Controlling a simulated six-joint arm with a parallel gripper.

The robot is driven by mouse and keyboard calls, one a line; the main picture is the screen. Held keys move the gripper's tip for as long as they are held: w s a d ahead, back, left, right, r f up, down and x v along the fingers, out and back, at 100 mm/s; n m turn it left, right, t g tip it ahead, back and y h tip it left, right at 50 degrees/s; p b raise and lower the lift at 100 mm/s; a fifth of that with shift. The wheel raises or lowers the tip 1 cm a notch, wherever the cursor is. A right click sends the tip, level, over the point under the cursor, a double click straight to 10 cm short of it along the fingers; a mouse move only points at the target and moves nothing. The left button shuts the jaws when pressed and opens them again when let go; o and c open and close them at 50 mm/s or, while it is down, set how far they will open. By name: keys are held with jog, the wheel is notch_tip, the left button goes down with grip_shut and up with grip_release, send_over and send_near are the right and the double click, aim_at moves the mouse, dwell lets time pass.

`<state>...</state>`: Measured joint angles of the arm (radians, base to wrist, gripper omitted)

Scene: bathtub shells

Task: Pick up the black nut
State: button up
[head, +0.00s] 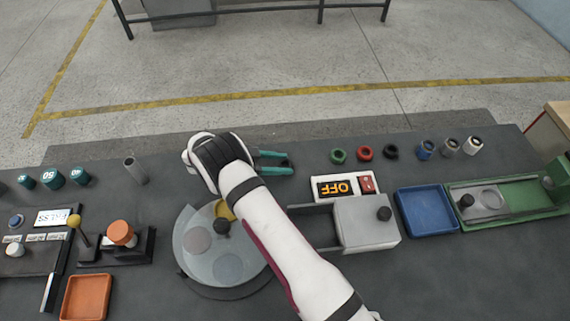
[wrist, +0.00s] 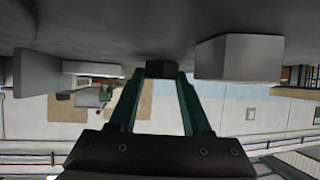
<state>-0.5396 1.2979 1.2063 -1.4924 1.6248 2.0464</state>
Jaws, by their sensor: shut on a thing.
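My gripper (head: 285,163) points right over the back of the dark table, left of the row of rings. It is shut on a small dark piece (wrist: 161,69), which sits between the green fingertips in the wrist view. I cannot tell from its shape whether this piece is a nut. A black ring-shaped nut (head: 391,152) stands on the table farther right, apart from my gripper. A red ring (head: 365,153) and a green ring (head: 338,156) stand in a row to its left.
A grey box (head: 367,222) and an OFF display (head: 345,187) stand right of my arm. A blue tray (head: 426,211) and green fixture (head: 515,202) are farther right. A round disc (head: 197,239) is partly under my arm. An orange tray (head: 86,297) is front left.

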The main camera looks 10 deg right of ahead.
grip_shut()
jog(key=shift+r, duration=0.1)
